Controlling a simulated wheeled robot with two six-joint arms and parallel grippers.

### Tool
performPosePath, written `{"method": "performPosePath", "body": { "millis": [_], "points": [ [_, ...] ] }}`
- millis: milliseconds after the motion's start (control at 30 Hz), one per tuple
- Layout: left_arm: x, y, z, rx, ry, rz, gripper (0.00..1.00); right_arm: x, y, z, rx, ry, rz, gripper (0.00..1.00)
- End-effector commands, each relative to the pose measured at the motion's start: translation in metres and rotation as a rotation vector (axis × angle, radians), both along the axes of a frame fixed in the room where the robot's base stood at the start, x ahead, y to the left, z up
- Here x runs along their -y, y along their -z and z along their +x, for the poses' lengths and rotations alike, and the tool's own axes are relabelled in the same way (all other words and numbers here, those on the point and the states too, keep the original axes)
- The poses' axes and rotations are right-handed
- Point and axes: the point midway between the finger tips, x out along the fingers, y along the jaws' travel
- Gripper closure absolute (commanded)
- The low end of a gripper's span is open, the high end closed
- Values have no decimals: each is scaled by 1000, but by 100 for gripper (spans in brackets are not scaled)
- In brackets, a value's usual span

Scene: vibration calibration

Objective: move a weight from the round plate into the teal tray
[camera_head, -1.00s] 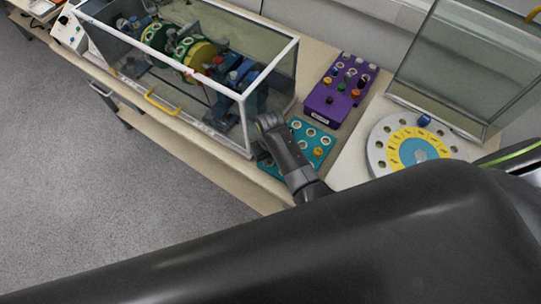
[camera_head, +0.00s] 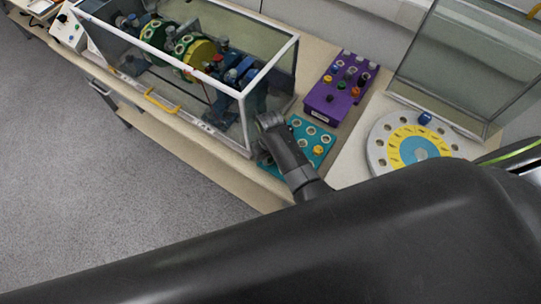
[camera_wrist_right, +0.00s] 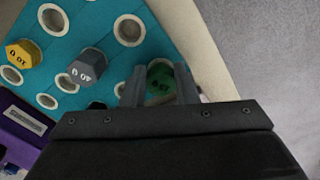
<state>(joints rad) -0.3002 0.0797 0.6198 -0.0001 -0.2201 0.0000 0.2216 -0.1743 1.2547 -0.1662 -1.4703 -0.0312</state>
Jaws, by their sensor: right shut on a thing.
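The teal tray (camera_head: 296,126) lies near the front edge of the bench and fills much of the right wrist view (camera_wrist_right: 112,62). My right gripper (camera_wrist_right: 160,88) is over its edge row of holes, shut on a green weight (camera_wrist_right: 160,76). I cannot tell whether the weight is seated in a hole. A yellow weight (camera_wrist_right: 22,54) and a grey weight (camera_wrist_right: 87,66) stand in the tray. In the head view my right gripper (camera_head: 268,122) hides part of the tray. The round plate (camera_head: 378,137) at the right carries a blue weight (camera_head: 425,118). My left gripper is not in view.
A purple box (camera_head: 321,104) with several coloured pieces stands behind the tray. A clear-walled case (camera_head: 247,125) with machinery is close to the gripper's left. A glass cover (camera_head: 440,60) stands open behind the round plate. My black arm link covers the lower right.

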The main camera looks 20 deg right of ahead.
Motion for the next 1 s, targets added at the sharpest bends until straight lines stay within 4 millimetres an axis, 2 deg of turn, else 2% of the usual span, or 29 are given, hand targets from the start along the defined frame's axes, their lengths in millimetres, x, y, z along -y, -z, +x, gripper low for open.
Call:
{"method": "performPosePath", "body": {
  "millis": [733,767,933,1000],
  "points": [
    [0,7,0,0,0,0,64,0,11,0,-1,0,0,94],
    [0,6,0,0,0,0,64,0,11,0,-1,0,0,71],
    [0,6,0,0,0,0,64,0,10,0,-1,0,0,48],
    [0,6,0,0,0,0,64,0,10,0,0,0,0,48]
  ]
}}
